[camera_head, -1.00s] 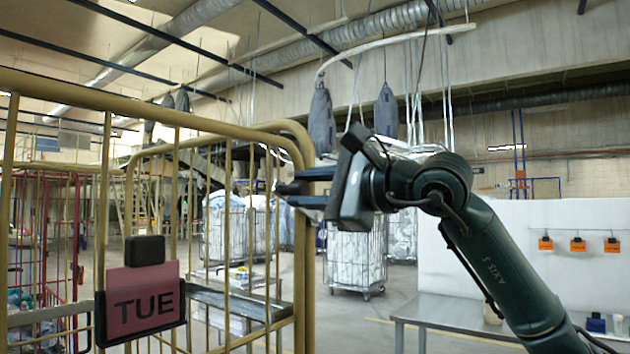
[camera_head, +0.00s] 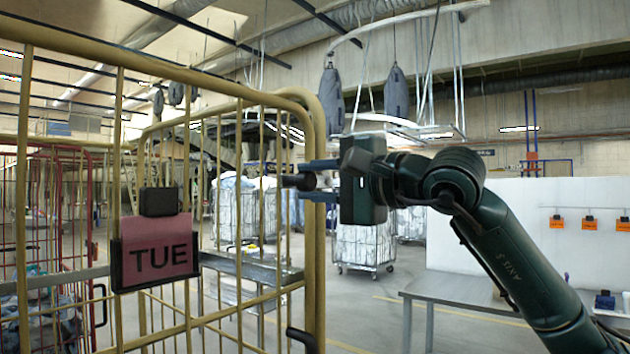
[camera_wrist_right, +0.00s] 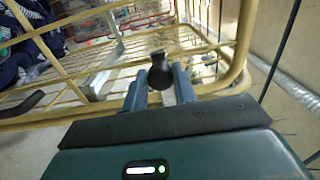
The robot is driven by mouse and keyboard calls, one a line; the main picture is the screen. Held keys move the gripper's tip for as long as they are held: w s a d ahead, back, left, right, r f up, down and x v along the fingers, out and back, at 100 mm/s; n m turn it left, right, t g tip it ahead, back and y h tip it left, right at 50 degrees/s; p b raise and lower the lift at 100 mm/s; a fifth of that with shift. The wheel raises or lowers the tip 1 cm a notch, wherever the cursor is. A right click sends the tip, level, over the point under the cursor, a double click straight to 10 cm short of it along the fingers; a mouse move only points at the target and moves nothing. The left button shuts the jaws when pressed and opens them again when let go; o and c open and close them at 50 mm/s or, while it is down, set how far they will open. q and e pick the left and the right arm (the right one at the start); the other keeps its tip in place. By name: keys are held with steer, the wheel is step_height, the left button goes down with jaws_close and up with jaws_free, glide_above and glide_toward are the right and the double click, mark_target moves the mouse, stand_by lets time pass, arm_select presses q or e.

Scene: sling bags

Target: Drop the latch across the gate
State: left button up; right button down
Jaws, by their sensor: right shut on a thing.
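A yellow barred cage cart (camera_head: 318,250) fills the left of the head view, its rounded corner post near the middle. A black knob (camera_head: 299,181), seemingly the latch handle, stands by this post. My right gripper (camera_head: 312,181) comes in from the right with one finger above and one below the knob, shut on it. In the right wrist view the knob (camera_wrist_right: 159,72) sits between the two blue-grey fingertips (camera_wrist_right: 160,82), over the yellow bars. The latch bar and its catch cannot be made out. My left gripper is out of view.
A pink TUE card (camera_head: 156,252) in a black holder hangs on the cart. A black handle (camera_head: 302,340) is low by the post. A steel table (camera_head: 455,290) stands right, caged laundry carts (camera_head: 365,245) behind. Open floor lies between.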

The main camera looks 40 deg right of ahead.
steer(key=shift+f, duration=0.15)
steer(key=c, duration=1.1)
jaws_free()
arm_select(q)
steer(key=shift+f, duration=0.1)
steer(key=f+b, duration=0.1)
steer(key=b, duration=0.1)
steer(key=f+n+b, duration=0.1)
steer(key=b, duration=0.1)
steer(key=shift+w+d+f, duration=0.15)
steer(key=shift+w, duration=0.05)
arm_select(e)
steer(key=v, duration=1.3)
steer(key=shift+s, duration=0.1)
